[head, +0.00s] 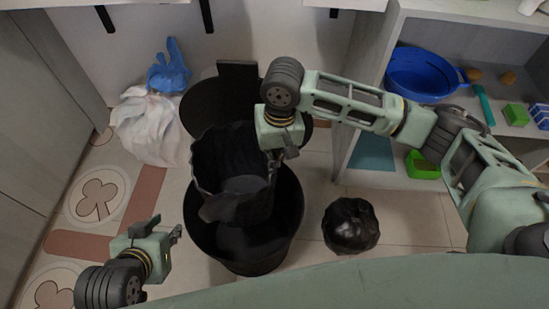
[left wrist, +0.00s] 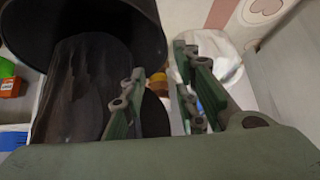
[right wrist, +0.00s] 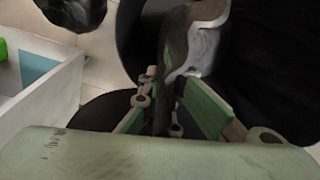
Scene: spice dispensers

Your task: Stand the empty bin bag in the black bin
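The black bin (head: 245,262) stands upright on the floor. The empty bin bag (head: 218,172) is black, its mouth open and facing up. Its lower part is inside the bin's mouth, and its top sticks up above the bin's rim. My right gripper (head: 284,152) is shut on the bag's right edge; the right wrist view shows the pinched bag (right wrist: 173,75) between its fingers (right wrist: 168,108). My left gripper (head: 176,236) is open and empty, just left of the bin's rim. In the left wrist view its fingers (left wrist: 158,100) are apart. The bag's bottom is hidden.
A round black lid (head: 212,101) is raised behind the bin. A tied full black bag (head: 350,226) lies right of the bin. A white bag (head: 148,128) and a blue glove-like item (head: 170,70) lie behind left. A shelf (head: 375,120) stands right; a cabinet is left.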

